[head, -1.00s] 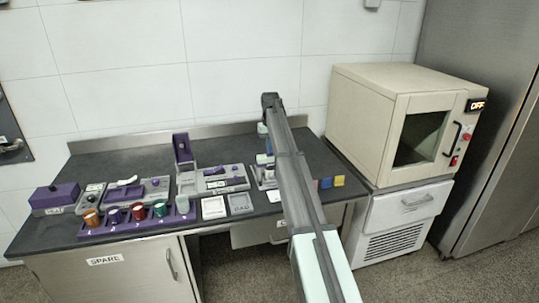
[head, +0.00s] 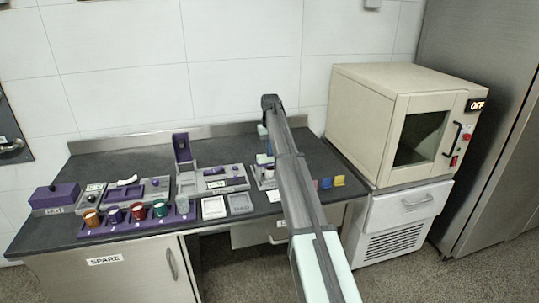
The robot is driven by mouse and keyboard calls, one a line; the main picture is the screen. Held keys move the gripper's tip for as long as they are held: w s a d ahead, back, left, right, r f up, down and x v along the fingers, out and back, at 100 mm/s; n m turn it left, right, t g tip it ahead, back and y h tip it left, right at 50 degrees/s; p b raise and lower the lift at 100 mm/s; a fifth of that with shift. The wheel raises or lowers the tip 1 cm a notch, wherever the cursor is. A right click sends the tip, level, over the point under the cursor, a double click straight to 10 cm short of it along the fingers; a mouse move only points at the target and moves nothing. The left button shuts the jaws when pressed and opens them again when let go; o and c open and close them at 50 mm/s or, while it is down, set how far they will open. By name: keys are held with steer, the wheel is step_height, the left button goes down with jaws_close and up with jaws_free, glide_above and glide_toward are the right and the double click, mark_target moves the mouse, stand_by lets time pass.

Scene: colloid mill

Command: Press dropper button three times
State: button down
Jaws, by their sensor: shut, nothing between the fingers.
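My gripper (head: 264,160) is at the far end of my arm, low over the back of the bench, and is mostly hidden behind the arm. It looks shut, with nothing seen in it. Just below it is a small grey station (head: 262,178), partly covered by my arm. I cannot make out a dropper or its button there, nor whether the fingertips touch anything.
The dark bench (head: 110,157) holds a purple rack (head: 95,232) of several coloured cups, a grey device (head: 226,180) with an upright purple lid (head: 182,147), and two flat pads. Small coloured blocks (head: 339,181) lie right of my arm. A beige oven (head: 390,85) stands at the right.

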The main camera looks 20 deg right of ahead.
steer(key=shift+r, duration=0.1)
step_height(320, 180, up, 7)
steer(key=shift+r, duration=0.2)
stand_by(1.0)
stand_by(0.5)
steer(key=shift+f, duration=2.85)
